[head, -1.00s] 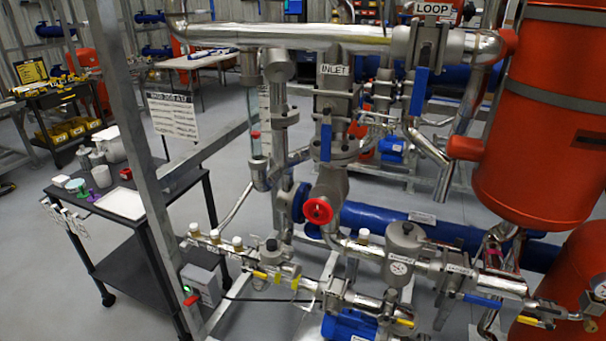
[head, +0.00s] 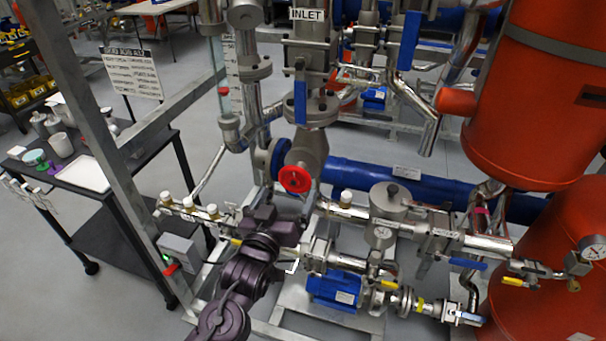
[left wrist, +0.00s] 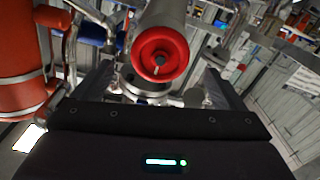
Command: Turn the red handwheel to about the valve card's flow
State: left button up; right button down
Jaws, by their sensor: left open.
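The red handwheel (head: 294,179) faces me on the grey valve body below the INLET pipe in the head view. In the left wrist view the red handwheel (left wrist: 162,53) shows upper middle, ahead of and between the fingers. My left gripper (left wrist: 158,76) is open and empty, its two fingers spread wider than the wheel. In the head view my purple left arm rises from the bottom, with the left gripper (head: 287,221) just below the wheel; its fingers are hard to make out. My right gripper is not seen.
A clear sight tube (head: 222,82) with a red float stands left of the inlet pipe. A slanted steel frame post (head: 92,120), a red tank (head: 535,100), blue pump (head: 334,290) and low piping surround the wheel. A dark cart (head: 150,157) stands left.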

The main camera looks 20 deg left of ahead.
aim_at(294, 182)
pick_arm(q)
jog(key=w+p, duration=0.2)
jog(key=w, duration=0.5)
jog(key=shift+d, duration=0.15)
jog(key=shift+c, duration=0.4)
jog(key=c, duration=0.9)
jog(key=shift+f+n, duration=0.1)
jog(key=shift+n, duration=0.8)
jog(key=o, duration=1)
